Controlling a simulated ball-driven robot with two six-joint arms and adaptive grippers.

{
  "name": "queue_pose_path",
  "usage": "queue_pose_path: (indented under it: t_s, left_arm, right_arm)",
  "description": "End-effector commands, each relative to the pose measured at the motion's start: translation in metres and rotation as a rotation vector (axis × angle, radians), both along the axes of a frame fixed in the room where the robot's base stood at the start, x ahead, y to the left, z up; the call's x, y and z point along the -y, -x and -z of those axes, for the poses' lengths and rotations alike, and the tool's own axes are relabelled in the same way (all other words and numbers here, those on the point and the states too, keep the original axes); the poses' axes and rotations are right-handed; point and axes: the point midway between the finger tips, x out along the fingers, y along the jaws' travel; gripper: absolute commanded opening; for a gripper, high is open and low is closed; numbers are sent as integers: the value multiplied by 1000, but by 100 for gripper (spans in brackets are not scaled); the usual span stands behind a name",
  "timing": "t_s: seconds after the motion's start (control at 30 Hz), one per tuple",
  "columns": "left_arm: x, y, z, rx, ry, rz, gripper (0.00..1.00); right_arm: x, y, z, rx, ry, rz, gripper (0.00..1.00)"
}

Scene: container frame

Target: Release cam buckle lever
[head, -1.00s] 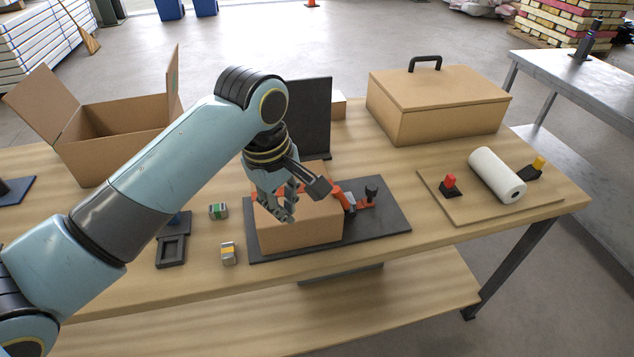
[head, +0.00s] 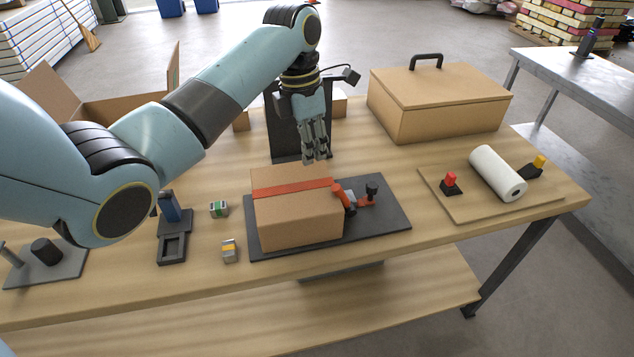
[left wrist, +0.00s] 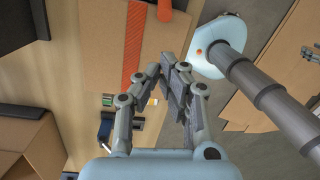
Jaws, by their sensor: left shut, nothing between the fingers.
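A closed cardboard box (head: 300,222) sits on a dark mat (head: 385,212) at the middle of the table. An orange strap (head: 290,188) runs across its top. At the strap's right end is the orange cam buckle lever (head: 341,194), tilted up at the box's right edge. My left gripper (head: 316,158) is shut and empty, above and behind the box, apart from the lever. In the left wrist view, the strap (left wrist: 134,50) and the orange lever (left wrist: 165,10) show near the top, with the shut fingers (left wrist: 168,62) below them. My right gripper is not in view.
A dark upright panel (head: 285,125) stands behind the box. A lidded box (head: 440,110) is at back right, and a board (head: 450,208) with a white roll (head: 497,174) at right. Small blocks (head: 229,251) lie left of the mat. An open carton (head: 125,108) is at back left.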

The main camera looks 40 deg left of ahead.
Motion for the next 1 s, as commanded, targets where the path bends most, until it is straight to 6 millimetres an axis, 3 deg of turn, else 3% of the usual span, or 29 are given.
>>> queue_pose_path:
  t_s: [0.17, 0.6, 1.0]
  left_arm:
    - [3, 0, 18, -3, 2, 1, 0]
    - [11, -3, 88, -3, 1, 1, 0]
    - [12, -4, 99, 0, 0, 2, 0]
  right_arm:
    - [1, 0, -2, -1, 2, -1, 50]
    - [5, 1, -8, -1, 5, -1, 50]
    - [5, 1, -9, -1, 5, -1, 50]
